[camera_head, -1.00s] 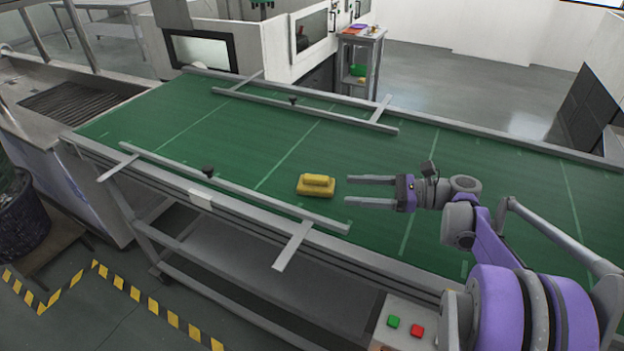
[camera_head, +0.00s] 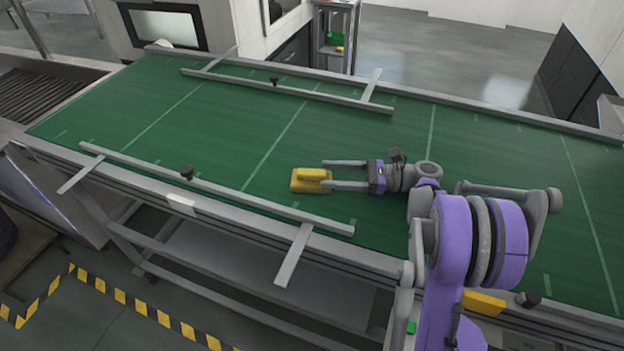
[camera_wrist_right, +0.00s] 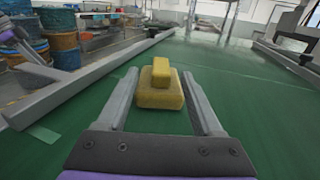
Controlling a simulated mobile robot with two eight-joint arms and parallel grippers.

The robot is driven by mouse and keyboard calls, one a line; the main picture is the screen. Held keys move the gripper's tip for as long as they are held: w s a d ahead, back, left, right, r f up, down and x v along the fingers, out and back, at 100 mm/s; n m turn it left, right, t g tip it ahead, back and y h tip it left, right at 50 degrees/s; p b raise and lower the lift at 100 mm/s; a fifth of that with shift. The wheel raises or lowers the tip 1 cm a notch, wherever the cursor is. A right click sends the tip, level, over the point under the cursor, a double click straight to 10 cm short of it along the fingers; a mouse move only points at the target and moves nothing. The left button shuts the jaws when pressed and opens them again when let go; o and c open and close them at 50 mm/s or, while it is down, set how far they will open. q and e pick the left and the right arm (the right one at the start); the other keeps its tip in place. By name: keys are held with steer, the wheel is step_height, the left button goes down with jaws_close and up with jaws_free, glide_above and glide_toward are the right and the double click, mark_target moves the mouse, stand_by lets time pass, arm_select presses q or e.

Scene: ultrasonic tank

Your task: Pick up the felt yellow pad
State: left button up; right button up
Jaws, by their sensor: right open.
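The yellow pad (camera_head: 309,182) lies on the green conveyor belt. It is a flat yellow block with a smaller raised block on top, and it also shows in the right wrist view (camera_wrist_right: 160,92). My right gripper (camera_head: 324,174) is open, its two fingers pointing left along the belt. In the right wrist view the pad sits between and just ahead of the fingertips (camera_wrist_right: 157,82), with one finger on each side. I cannot tell whether either finger touches it. My left gripper is not in view.
The green belt (camera_head: 210,136) is otherwise mostly clear. A near guide rail (camera_head: 240,197) runs along the front side and a far guide rail (camera_head: 290,91) along the back. A stand with shelves (camera_head: 335,35) is behind the belt.

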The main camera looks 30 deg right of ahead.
mark_target(308, 171)
steer(key=shift+p+x, duration=0.3)
steer(key=shift+x, duration=2.8)
jaws_close()
